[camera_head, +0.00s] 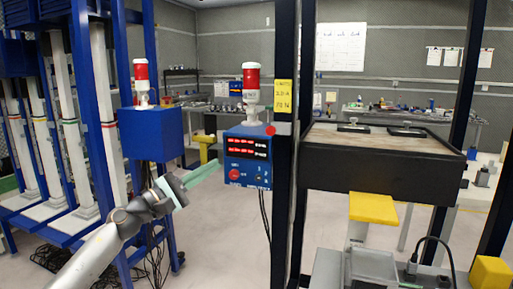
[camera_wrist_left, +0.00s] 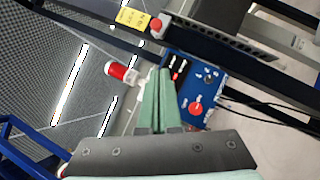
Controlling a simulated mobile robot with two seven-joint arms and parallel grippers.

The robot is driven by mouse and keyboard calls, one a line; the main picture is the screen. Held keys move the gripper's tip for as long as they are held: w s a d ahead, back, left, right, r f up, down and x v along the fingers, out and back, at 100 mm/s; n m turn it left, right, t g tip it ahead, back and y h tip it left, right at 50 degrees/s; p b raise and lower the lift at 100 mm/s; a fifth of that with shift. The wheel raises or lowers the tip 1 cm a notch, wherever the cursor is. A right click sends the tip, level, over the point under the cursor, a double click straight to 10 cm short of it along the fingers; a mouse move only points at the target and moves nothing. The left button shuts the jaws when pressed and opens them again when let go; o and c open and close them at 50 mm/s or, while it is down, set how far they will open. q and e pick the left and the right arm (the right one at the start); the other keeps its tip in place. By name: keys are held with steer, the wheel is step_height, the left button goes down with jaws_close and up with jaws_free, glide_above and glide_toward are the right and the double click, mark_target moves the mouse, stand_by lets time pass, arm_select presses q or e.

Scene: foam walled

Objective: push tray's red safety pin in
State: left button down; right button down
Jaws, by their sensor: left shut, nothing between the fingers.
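The red safety pin (camera_head: 270,129) is a small round red knob by the dark blue post, just left of the tray. The black-walled tray (camera_head: 375,175) has a brown surface and stands right of the post. My left gripper (camera_head: 217,164) has green fingers, shut and empty, pointing at the left side of the blue control box. In the left wrist view its fingertips (camera_wrist_left: 160,72) appear between the box and the red-white lamp, apart from the pin. My right gripper is not in view.
The blue control box (camera_head: 236,171) with red displays and a red button carries a red-white lamp (camera_head: 251,85). A yellow label (camera_head: 284,96) is on the post. A blue rack with white tubes (camera_head: 82,125) stands left. A yellow block (camera_head: 373,208) sits under the tray.

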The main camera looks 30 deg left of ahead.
arm_select(q)
steer(key=shift+r+m, duration=0.45)
steer(key=shift+m, duration=0.05)
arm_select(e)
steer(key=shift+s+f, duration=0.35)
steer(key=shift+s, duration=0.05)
